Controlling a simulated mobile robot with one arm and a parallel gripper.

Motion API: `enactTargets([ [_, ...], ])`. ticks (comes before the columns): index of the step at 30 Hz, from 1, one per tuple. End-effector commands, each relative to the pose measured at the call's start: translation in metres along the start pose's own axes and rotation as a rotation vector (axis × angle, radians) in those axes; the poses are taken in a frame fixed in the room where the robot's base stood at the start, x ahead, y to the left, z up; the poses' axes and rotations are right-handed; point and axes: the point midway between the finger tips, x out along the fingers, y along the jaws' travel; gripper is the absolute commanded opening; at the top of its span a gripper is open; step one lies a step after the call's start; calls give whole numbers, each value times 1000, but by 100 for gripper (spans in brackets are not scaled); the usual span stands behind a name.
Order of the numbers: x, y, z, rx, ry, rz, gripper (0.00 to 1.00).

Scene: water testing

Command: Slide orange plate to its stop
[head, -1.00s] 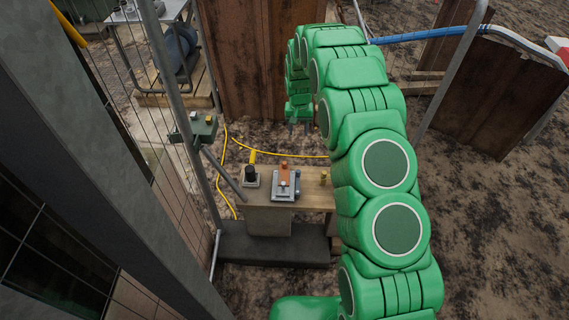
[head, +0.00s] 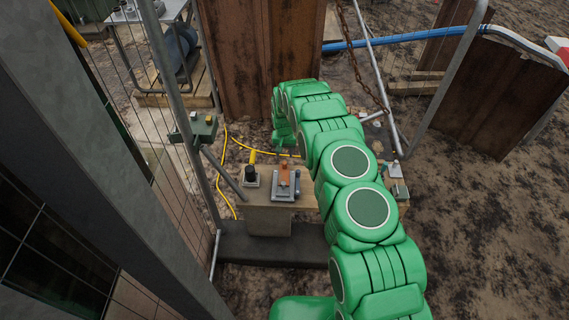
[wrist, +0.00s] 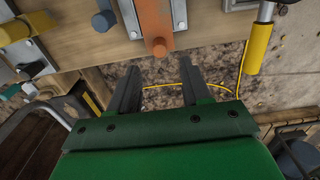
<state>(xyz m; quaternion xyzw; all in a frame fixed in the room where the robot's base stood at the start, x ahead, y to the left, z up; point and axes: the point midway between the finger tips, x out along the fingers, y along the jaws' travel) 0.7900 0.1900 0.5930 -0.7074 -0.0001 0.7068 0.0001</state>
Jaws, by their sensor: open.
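The orange plate (head: 285,172) sits in a grey metal guide (head: 285,190) on a wooden bench in the head view. In the wrist view the orange plate (wrist: 154,18) shows at the top centre, with a round orange knob (wrist: 159,47) at its near end. My gripper (wrist: 158,75) is open and empty. Its two dark fingers point towards the plate, with the knob roughly centred between their lines just beyond the tips. No contact shows. In the head view my arm's end is behind the bench and the fingers are hard to make out.
The wooden bench (head: 255,201) also holds a black cylinder (head: 250,173) left of the guide. In the wrist view a yellow handle (wrist: 259,48) is at the right and a yellow block (wrist: 28,27) at the left. A yellow cable (head: 230,160) crosses the ground behind. A mesh fence stands left.

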Motion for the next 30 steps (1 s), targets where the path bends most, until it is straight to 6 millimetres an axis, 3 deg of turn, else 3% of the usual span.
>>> enactTargets([
  [8, 14, 0, 0, 0, -1, 0, 48],
  [24, 68, 1, 1, 0, -2, 1, 48],
  [30, 76, 0, 0, 0, 1, 0, 48],
])
